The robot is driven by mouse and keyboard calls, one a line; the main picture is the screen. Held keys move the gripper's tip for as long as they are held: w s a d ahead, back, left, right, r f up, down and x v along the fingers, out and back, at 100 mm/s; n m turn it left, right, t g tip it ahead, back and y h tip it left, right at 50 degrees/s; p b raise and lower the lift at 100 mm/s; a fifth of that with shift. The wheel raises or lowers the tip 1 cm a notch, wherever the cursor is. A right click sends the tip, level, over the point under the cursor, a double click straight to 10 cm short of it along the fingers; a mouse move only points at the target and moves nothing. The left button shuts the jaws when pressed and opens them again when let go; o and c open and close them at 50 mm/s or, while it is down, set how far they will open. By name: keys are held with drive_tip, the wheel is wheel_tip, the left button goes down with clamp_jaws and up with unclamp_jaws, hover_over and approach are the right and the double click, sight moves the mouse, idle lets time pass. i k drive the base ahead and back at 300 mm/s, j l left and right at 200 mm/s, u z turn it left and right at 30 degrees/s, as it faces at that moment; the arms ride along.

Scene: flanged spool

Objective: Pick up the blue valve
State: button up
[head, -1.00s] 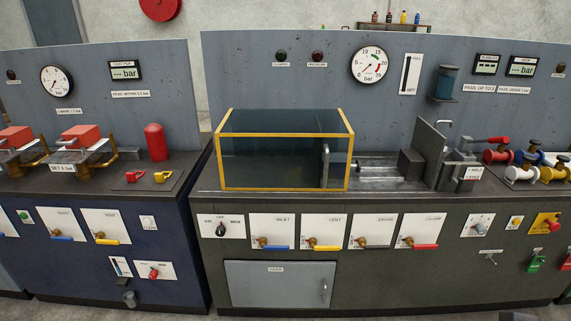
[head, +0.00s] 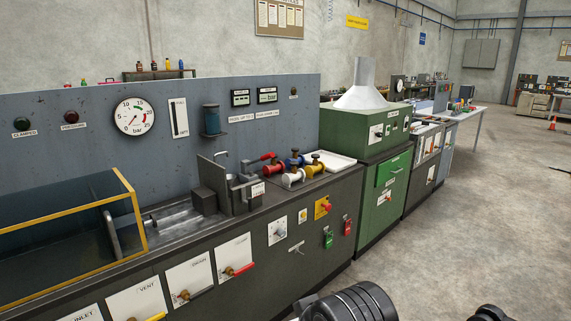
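The blue valve (head: 295,161) is among several small flanged valves on the grey bench top, right of the clamp rig. Only part of it shows, because a white valve (head: 292,177) stands in front of it. A red valve (head: 272,167) is to its left and a yellow valve (head: 315,169) to its right. Dark, rounded parts of my arm show at the bottom edge of the head view, well apart from the valves. My gripper's fingers are not in view.
A white tray (head: 338,160) lies right of the valves. The clamp rig (head: 215,190) and yellow-framed clear guard (head: 133,190) are to the left. A green cabinet with a hood (head: 365,130) stands to the right. The floor (head: 470,220) at right is open.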

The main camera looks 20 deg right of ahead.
sight(301, 158)
drive_tip(key=i+l+u, duration=0.1)
drive_tip(key=i+l, duration=0.65)
drive_tip(key=l, duration=0.15)
drive_tip(key=i+l+u, duration=0.15)
drive_tip(key=i+l, duration=0.6)
drive_tip(key=l, duration=0.2)
drive_tip(key=i+l+u, duration=0.15)
drive_tip(key=i+l, duration=0.2)
drive_tip(key=l, duration=0.2)
drive_tip(key=i+l, duration=0.3)
drive_tip(key=l, duration=0.2)
drive_tip(key=i+l+u, duration=0.15)
drive_tip(key=i+l, duration=0.15)
drive_tip(key=l, duration=0.25)
drive_tip(key=i+l, duration=0.3)
drive_tip(key=l, duration=0.3)
drive_tip(key=i+u, duration=0.05)
